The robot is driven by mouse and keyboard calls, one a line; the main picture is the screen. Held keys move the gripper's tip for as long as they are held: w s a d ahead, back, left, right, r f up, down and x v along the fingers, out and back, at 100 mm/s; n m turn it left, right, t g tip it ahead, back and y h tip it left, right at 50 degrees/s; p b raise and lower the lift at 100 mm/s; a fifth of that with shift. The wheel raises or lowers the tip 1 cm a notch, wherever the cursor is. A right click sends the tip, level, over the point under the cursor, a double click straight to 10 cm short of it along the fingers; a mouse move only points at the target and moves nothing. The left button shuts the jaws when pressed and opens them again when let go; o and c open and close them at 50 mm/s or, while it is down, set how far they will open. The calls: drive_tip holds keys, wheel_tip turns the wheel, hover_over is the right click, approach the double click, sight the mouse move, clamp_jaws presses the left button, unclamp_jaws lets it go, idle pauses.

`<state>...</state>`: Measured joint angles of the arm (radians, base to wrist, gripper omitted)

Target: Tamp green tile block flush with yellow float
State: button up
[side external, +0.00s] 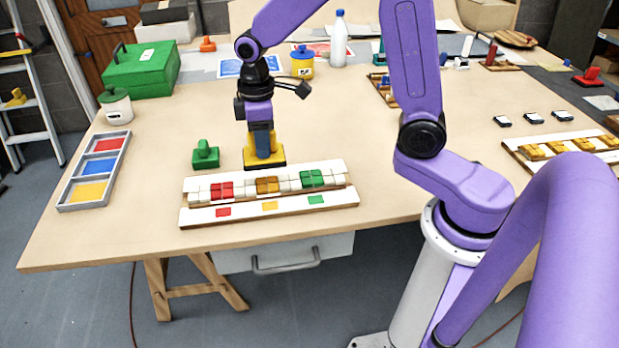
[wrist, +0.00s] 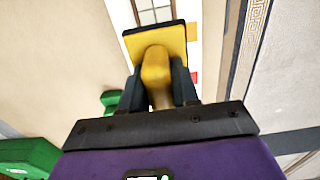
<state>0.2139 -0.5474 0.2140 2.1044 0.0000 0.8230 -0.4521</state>
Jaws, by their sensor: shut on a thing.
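My gripper (side external: 261,139) is shut on the yellow float (side external: 268,160), which has a yellow handle and a flat base with a dark underside. The float is upright just behind the mosaic panel (side external: 268,212); I cannot tell if it touches the table. In the wrist view the float (wrist: 155,70) sits between the fingers of my gripper (wrist: 158,88). The green tile block (side external: 312,178) is at the right of the panel's row, with the orange-yellow block (side external: 267,185) in the middle and the red block (side external: 221,190) at the left. Whether the green block is flush is too small to tell.
A green float (side external: 205,154) stands left of the yellow one. A three-colour tray (side external: 95,171) lies at the left, near a green box (side external: 141,70) and a lidded pot (side external: 116,105). The table right of the panel is clear up to my arm's base.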

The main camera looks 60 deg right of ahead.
drive_tip(key=shift+d, duration=0.1)
idle(0.3)
drive_tip(key=s+d, duration=0.7)
hover_over(311, 176)
drive_tip(key=shift+f, duration=2.8)
drive_tip(key=shift+f, duration=0.8)
idle(0.4)
wheel_tip(311, 176, up, 7)
idle(1.0)
drive_tip(key=shift+r, duration=0.1)
idle(0.3)
